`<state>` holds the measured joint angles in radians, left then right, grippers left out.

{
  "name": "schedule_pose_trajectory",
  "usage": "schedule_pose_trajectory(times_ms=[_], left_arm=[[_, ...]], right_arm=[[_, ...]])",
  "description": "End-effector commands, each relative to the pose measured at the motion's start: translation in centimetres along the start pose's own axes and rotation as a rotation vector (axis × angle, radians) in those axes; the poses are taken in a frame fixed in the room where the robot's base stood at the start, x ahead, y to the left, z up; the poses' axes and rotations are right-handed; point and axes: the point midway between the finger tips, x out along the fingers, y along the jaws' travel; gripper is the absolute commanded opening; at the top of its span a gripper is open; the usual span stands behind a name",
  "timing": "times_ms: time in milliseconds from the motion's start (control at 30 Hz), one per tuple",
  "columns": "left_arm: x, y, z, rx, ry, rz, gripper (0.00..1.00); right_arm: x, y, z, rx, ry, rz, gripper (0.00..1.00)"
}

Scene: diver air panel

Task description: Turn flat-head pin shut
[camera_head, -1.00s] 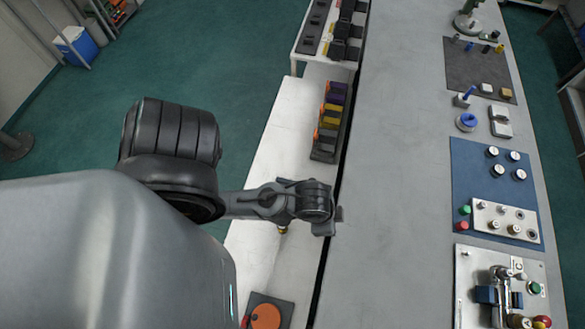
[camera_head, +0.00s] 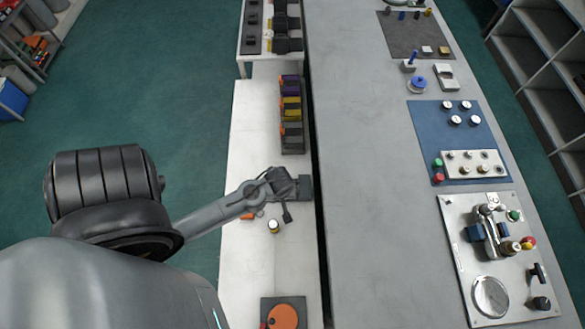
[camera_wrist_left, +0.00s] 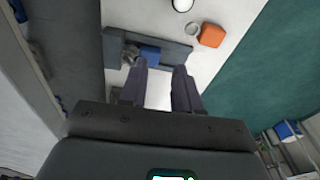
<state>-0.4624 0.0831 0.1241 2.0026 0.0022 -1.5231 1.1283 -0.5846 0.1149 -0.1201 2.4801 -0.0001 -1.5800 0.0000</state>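My left gripper (camera_head: 284,190) is over the narrow white bench, near its right edge. In the left wrist view its two dark fingers (camera_wrist_left: 160,88) stand apart, with bare white surface between them. Just beyond the fingertips is a grey angled bracket (camera_wrist_left: 178,50) with a blue block (camera_wrist_left: 150,55) and a small metal part (camera_wrist_left: 131,53) beside it. The bracket also shows in the head view (camera_head: 305,187), partly behind the gripper. I cannot make out which part is the flat-head pin; contact is unclear. My right gripper is not in view.
A white-topped cylinder (camera_head: 273,227) and an orange block (camera_head: 247,216) are close to the gripper. An orange disc (camera_head: 284,316) lies nearer, a tray of coloured blocks (camera_head: 292,146) farther. The grey bench (camera_head: 370,180) at right carries a steel valve panel (camera_head: 465,270).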

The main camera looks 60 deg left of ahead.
Motion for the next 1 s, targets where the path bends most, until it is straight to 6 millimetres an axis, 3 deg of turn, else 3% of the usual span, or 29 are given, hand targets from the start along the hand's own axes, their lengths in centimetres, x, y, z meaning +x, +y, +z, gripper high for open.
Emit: schedule_pose_trajectory(times_ms=[33,200,300,433,533,667,1000], left_arm=[[2.6,-0.3,-2.2,-0.176,-0.008,-0.04,0.32],[8.1,-0.6,-7.3,-0.612,-0.061,-0.118,0.32],[9.3,0.7,-8.9,-0.705,-0.108,-0.116,0.32],[8.4,3.5,-10.7,-0.755,-0.132,-0.066,0.32],[7.7,5.2,-11.4,-0.76,-0.136,-0.033,0.32],[8.1,5.9,-11.6,-0.759,-0.136,-0.022,0.32],[13.2,6.1,-10.9,-0.756,-0.135,-0.021,0.32]], right_arm=[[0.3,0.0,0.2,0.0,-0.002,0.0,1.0],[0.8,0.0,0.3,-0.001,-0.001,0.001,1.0],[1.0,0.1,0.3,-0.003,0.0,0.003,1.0],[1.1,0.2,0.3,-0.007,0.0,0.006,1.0],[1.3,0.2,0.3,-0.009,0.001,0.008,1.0],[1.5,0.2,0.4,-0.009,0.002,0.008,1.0],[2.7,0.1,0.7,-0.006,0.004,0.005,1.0]])
